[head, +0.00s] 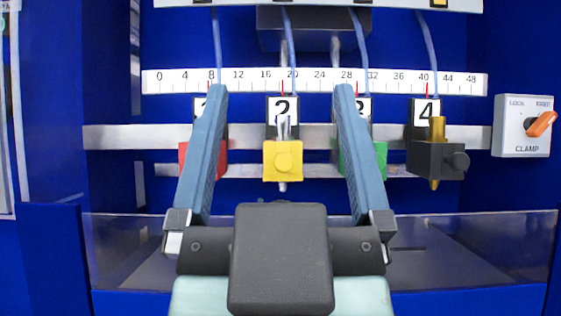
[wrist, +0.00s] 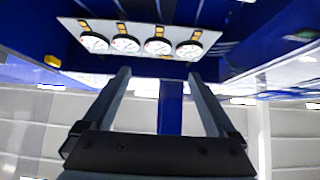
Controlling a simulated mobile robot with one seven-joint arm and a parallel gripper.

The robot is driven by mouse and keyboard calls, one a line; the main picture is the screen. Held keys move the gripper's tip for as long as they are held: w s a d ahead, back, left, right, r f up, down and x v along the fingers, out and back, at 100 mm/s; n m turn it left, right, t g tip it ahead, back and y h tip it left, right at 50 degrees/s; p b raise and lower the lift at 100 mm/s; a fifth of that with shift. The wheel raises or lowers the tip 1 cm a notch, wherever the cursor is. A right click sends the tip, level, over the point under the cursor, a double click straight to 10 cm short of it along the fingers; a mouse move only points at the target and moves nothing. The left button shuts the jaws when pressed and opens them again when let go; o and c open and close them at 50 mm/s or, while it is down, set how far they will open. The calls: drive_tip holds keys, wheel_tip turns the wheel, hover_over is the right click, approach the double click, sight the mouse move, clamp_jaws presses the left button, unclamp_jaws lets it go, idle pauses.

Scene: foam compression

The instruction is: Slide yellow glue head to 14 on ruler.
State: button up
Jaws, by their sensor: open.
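The yellow glue head (head: 283,160) hangs on the rail below the number 2 plate (head: 283,109) in the head view. The white ruler (head: 305,78) runs above it. The red mark above the yellow head stands between 16 and 20, nearer 20. My gripper (head: 280,92) is open and empty, with its blue fingers wide apart. In the head view the fingers appear left and right of the yellow head, not touching it; their depth is hard to tell. The wrist view also shows my open gripper (wrist: 158,73), but no glue head.
The red head (head: 187,158) and green head (head: 378,160) are partly hidden behind my fingers. A black head (head: 436,158) hangs at plate 4. Blue hoses run down to the heads. A clamp switch (head: 541,124) with an orange knob is at right. Round gauges (wrist: 128,44) show in the wrist view.

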drive_tip(key=shift+w+r, duration=0.1)
drive_tip(key=c, duration=0.3)
drive_tip(key=shift+g, duration=0.8)
drive_tip(key=p+x, duration=0.1)
drive_tip(key=p, duration=0.2)
drive_tip(key=p+x, duration=0.2)
drive_tip(key=p, duration=0.1)
drive_tip(key=f+p+x, duration=0.1)
drive_tip(key=p+x, duration=0.1)
drive_tip(key=p, duration=0.1)
drive_tip(key=shift+w+r+p, duration=0.2)
drive_tip(key=shift+w+p, duration=0.2)
drive_tip(key=shift+w, duration=0.15)
drive_tip(key=shift+c, duration=1.2)
drive_tip(key=g+p, duration=0.8)
drive_tip(key=p, duration=3.6)
approach(283, 162)
drive_tip(key=w+p, duration=0.2)
drive_tip(key=w, duration=0.6)
drive_tip(key=shift+w+f+p, duration=0.15)
drive_tip(key=shift+p, duration=0.2)
